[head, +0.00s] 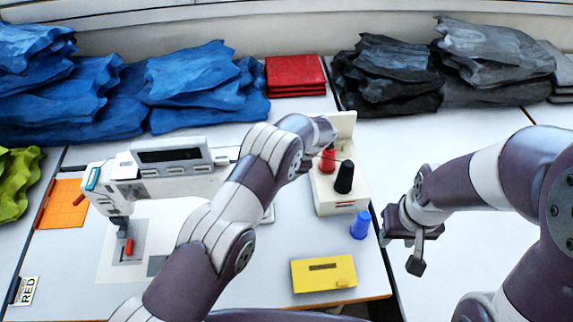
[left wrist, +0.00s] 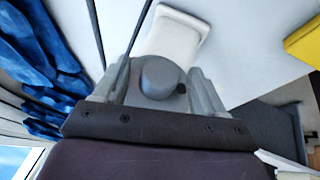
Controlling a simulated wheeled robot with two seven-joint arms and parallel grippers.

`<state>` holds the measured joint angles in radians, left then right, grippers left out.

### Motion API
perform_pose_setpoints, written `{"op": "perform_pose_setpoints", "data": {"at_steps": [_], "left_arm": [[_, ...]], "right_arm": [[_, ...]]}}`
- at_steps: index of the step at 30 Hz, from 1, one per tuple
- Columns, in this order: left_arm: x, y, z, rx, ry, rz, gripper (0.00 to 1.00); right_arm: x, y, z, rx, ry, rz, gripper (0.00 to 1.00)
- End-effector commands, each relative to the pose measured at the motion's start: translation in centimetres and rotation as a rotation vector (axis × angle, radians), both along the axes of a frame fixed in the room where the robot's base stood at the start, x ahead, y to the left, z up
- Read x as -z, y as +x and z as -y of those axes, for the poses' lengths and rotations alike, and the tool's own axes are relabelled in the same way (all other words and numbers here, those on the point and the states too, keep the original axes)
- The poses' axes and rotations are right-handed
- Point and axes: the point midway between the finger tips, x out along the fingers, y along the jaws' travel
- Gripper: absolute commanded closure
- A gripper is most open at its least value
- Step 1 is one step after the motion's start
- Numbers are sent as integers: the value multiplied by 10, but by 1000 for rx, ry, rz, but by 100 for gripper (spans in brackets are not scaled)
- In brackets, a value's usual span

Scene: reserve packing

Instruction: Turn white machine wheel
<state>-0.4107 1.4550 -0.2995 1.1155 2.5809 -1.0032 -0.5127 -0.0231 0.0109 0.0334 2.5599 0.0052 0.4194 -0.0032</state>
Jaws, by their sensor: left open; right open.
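The white sewing machine (head: 180,185) stands on the table at left-centre in the head view. Its right end is hidden behind my left arm. In the left wrist view the white machine body (left wrist: 177,32) reaches up and away from a round grey wheel (left wrist: 158,74) with a small dark knob on its side. My left gripper (left wrist: 155,82) is open, with one finger on each side of the wheel; I cannot tell whether they touch it. My right gripper (head: 402,246) is open and empty, right of the machine table.
A cream thread stand (head: 343,198) with red and black cones stands right of my left arm. A blue cone (head: 360,225) and a yellow box (head: 323,274) are nearer. Blue cloth piles (head: 200,85), red cloth (head: 295,75) and dark cloth piles (head: 385,75) line the back.

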Motion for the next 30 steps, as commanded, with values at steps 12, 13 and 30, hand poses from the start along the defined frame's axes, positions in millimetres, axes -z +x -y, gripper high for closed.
{"op": "perform_pose_setpoints", "data": {"at_steps": [12,13,30], "left_arm": [[1,0,0,0,0,0,85],[1,-1,0,-1,0,1,85],[10,-6,2,5,59,292,85]], "right_arm": [[0,0,0,0,0,0,57],[1,0,0,0,0,0,57],[35,0,0,0,0,0,57]]}}
